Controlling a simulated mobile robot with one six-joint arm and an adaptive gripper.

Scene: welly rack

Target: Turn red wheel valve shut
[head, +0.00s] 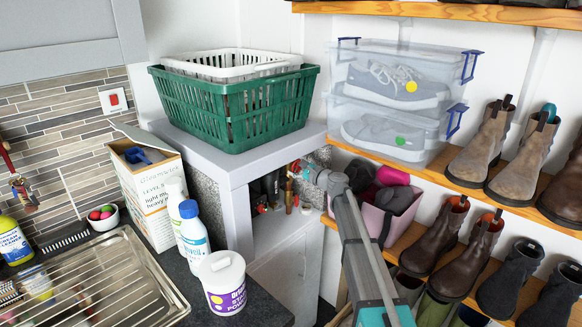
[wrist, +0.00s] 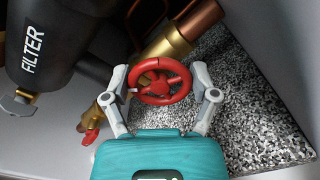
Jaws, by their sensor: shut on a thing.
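The red wheel valve (wrist: 163,94) sits on a brass and copper pipe (wrist: 168,44) in the wrist view. My gripper (wrist: 160,80) has one grey finger on each side of the wheel and is shut on its rim. In the head view my gripper (head: 307,173) reaches into the open cupboard under the counter. A bit of the red wheel (head: 295,167) shows there beside my gripper; the rest is hidden.
A black filter housing (wrist: 45,45) and a red-handled tap (wrist: 90,135) are left of the wheel. A speckled panel (wrist: 245,100) is close on the right. A green basket (head: 232,112) stands on the counter above; a boot rack (head: 400,240) is to the right.

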